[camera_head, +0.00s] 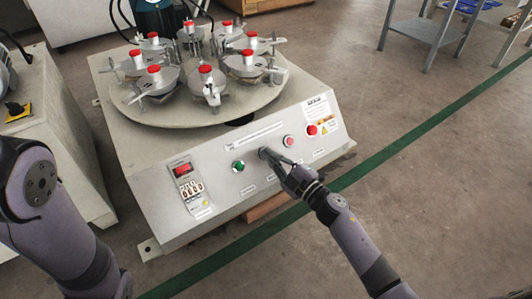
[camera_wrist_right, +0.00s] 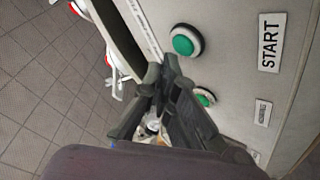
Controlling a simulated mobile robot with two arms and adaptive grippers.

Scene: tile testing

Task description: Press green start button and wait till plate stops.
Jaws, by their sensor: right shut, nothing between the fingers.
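The green start button (camera_wrist_right: 184,42) shows in the right wrist view, with a START label (camera_wrist_right: 271,42) beside it. A second green button (camera_wrist_right: 205,97) is partly hidden behind my right fingers. In the head view one green button (camera_head: 239,166) shows left of my right gripper (camera_head: 273,159), whose tips are over the panel at the button to its right. My right gripper, also in the wrist view (camera_wrist_right: 162,75), is shut and empty, close to the start button. I cannot tell whether it touches. The round plate (camera_head: 160,119) carries several red-topped holders. My left gripper is out of view.
The sloped control panel (camera_head: 225,190) also has a pink button (camera_head: 289,141), a red button (camera_head: 312,130) and a red switch (camera_head: 182,170). A grey cabinet (camera_head: 60,130) stands left. A metal-legged table (camera_head: 430,30) stands at the back right. The right floor is clear.

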